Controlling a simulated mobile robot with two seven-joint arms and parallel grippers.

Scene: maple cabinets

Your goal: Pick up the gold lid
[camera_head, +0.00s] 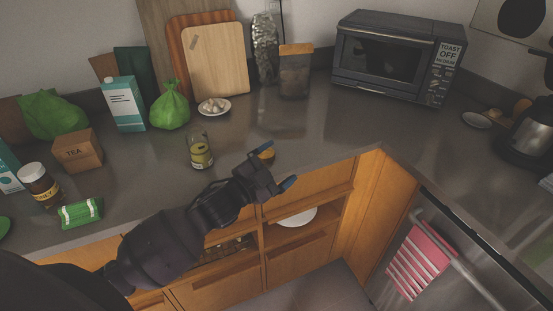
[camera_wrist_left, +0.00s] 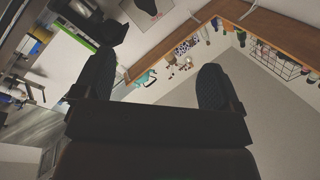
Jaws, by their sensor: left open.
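The gold lid (camera_head: 266,153) lies on the grey counter near its front edge, in the head view. It shows as a small golden disc just behind my left gripper, partly hidden by it. My left gripper (camera_head: 278,166) is open and empty, its blue-tipped fingers spread at the counter's front edge beside the lid. In the left wrist view, the two dark fingers (camera_wrist_left: 158,88) stand wide apart with nothing between them. The lid does not show there. My right gripper is not in view.
A glass jar (camera_head: 201,153) stands left of the lid. A garlic dish (camera_head: 214,107), a green bag (camera_head: 170,107) and a honey jar (camera_head: 40,184) are farther off. A toaster oven (camera_head: 398,55) stands at the back right. The counter right of the lid is clear.

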